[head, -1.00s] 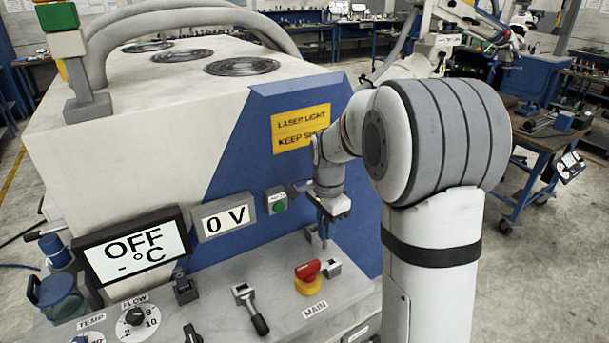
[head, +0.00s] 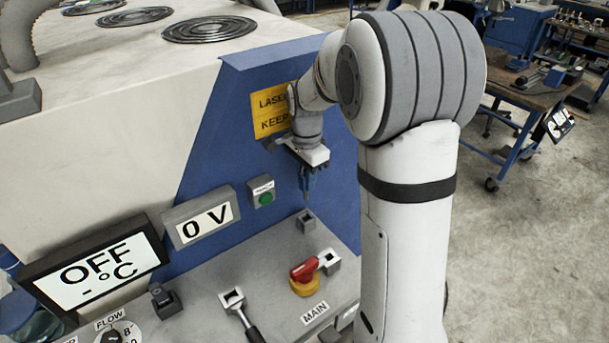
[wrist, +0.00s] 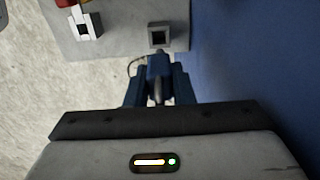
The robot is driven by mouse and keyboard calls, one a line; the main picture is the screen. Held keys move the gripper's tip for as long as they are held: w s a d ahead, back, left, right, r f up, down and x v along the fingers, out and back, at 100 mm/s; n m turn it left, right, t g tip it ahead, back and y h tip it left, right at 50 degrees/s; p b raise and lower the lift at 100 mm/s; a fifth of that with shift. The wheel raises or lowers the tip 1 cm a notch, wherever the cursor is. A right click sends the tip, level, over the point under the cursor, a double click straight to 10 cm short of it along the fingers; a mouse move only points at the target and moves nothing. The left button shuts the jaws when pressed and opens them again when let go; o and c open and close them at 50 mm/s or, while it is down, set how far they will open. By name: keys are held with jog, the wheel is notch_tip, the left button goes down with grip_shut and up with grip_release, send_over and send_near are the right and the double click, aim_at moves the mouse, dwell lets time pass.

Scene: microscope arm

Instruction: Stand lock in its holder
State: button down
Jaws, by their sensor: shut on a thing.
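My gripper (head: 306,183) points down above the grey panel, near its back edge. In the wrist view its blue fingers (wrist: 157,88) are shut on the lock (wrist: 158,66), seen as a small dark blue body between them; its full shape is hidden. A thin dark loop shows beside it. In the head view a slim tip hangs below the fingers. The holder, a small grey block with a dark square opening (head: 305,221), stands on the panel just below that tip. It also shows in the wrist view (wrist: 160,37), just beyond the lock. A gap shows between them in the head view.
A red-handled MAIN switch (head: 304,275) with a grey block (head: 328,261) beside it stands in front of the holder. A blue wall (head: 250,150) rises behind. A black-handled lever (head: 240,312) and the displays (head: 96,271) are to the left.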

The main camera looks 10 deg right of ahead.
aim_at(306, 199)
jog(key=shift+s+f+b, duration=0.1)
jog(key=shift+f+b, duration=1.9)
jog(key=shift+f, duration=0.85)
jog(key=shift+f+b, duration=1.8)
jog(key=shift+f, duration=0.7)
jog(key=c, duration=1.2)
grip_release()
jog(key=shift+o, duration=0.2)
jog(key=shift+r, duration=0.1)
notch_tip(306, 199, up, 8)
jog(key=shift+f, duration=0.15)
